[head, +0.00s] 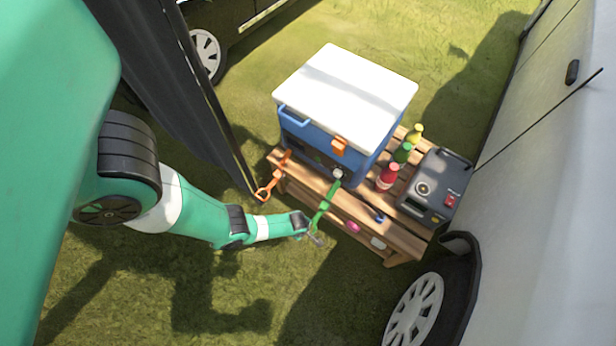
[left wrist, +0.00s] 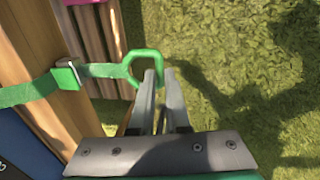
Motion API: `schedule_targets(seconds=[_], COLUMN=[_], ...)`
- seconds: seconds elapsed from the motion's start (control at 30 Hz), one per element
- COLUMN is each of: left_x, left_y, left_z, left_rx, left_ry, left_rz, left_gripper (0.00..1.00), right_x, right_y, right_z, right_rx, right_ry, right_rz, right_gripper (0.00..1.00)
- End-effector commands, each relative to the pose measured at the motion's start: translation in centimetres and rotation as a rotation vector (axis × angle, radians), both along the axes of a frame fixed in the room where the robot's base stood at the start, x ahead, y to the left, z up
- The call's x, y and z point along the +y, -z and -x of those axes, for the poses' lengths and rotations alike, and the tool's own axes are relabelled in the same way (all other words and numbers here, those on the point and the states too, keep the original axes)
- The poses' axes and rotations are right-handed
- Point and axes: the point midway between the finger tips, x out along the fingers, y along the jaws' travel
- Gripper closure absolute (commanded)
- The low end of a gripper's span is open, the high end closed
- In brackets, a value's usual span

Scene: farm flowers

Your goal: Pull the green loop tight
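The green loop (left wrist: 143,56) is a rounded ring at the end of a green strap (left wrist: 28,92), which passes through a green buckle (left wrist: 66,76). In the head view the green strap (head: 324,205) runs from the front of the blue cooler (head: 320,143) over the bench edge. My left gripper (head: 315,238) is at its free end. In the left wrist view its two fingers (left wrist: 160,76) are close together, with one side of the loop between their tips. My right gripper is not in view.
An orange strap ring (head: 263,194) hangs left of the green one. The cooler's white lid (head: 346,92) is down. Bottles (head: 388,177) and a grey device (head: 435,190) stand on the wooden bench (head: 403,241). Vehicles stand on both sides; grass lies in front.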

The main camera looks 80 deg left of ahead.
Motion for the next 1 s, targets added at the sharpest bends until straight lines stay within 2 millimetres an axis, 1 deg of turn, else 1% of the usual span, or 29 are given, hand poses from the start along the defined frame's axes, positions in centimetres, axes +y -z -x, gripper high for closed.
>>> schedule_targets(seconds=[0.03, 0.13, 0.17, 0.43, 0.53, 0.67, 0.8, 0.9, 1.0], left_x=[-0.1, -0.1, -0.1, 0.0, -0.1, -0.3, -0.7, -1.1, -1.3], left_y=[0.1, 0.1, 0.1, 0.0, -0.8, -3.2, -6.7, -8.9, -10.5], left_z=[0.3, 0.2, 0.2, 0.1, 0.1, 0.4, 0.7, 1.0, 1.2], left_rx=[0.006, 0.005, 0.005, 0.003, 0.002, 0.002, 0.002, 0.002, 0.003], left_ry=[-0.001, -0.001, -0.001, 0.0, 0.001, 0.001, 0.002, 0.002, 0.001], left_rz=[0.003, 0.002, 0.002, 0.0, 0.0, 0.001, 0.001, 0.001, 0.0], left_gripper=[0.78, 0.6, 0.56, 0.56, 0.56, 0.56, 0.56, 0.56, 0.56], right_x=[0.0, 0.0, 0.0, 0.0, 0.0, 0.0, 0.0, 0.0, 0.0], right_y=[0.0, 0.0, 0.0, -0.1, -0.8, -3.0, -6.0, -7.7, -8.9], right_z=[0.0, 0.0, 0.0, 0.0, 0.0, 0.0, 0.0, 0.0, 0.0], right_rx=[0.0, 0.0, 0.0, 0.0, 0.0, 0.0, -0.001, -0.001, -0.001], right_ry=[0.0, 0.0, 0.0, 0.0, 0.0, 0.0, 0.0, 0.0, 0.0], right_rz=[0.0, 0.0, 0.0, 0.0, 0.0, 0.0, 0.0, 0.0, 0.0], right_gripper=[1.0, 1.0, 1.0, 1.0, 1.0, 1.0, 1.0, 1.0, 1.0])
